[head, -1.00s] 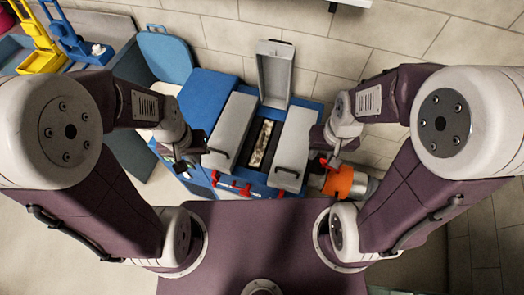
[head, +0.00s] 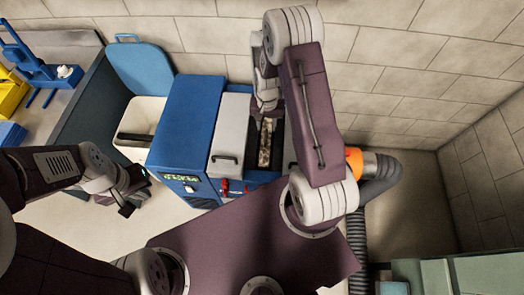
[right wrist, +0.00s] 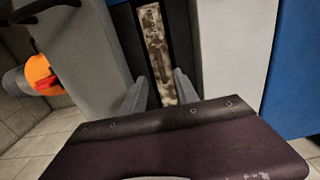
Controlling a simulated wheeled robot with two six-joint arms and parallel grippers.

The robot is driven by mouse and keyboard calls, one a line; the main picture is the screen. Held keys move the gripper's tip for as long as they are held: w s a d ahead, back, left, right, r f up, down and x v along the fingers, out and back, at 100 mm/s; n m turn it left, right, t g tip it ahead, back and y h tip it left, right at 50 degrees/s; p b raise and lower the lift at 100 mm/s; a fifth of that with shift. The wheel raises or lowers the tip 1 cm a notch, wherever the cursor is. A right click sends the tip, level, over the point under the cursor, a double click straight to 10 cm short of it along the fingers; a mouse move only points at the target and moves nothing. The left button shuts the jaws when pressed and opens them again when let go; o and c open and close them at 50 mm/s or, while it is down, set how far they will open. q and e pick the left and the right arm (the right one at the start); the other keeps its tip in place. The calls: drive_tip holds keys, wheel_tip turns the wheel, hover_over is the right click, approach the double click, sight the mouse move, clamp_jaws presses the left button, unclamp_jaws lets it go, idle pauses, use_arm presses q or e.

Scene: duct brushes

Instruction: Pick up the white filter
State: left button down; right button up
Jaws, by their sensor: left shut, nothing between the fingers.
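The white filter (head: 265,143) is a long strip, mottled brown and dirty. It sits in a dark slot of the blue machine (head: 188,125), between grey covers. It also shows in the right wrist view (right wrist: 157,50), running away from my right gripper (right wrist: 159,90). That gripper is open, its grey fingers on either side of the filter's near end. I cannot tell how far above the filter they are. In the head view the right arm hides part of the slot. My left gripper (head: 130,205) is shut and empty, left of the machine.
Grey covers (head: 229,132) with black handles flank the slot. A red latch (head: 224,187) is on the machine's front. An orange collar (head: 355,160) with a dark hose is at the right. A blue-lidded bin (head: 140,68) stands at the left.

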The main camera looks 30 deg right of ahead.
sight(266, 136)
wheel_tip(266, 136, down, 3)
drive_tip(key=shift+r, duration=0.15)
drive_tip(key=shift+w+a+f, duration=0.1)
drive_tip(key=shift+f, duration=0.35)
wheel_tip(266, 136, down, 5)
drive_tip(key=shift+w+f+p, duration=0.1)
drive_tip(key=shift+w+p, duration=0.05)
drive_tip(key=shift+p, duration=0.4)
clamp_jaws()
idle(0.6)
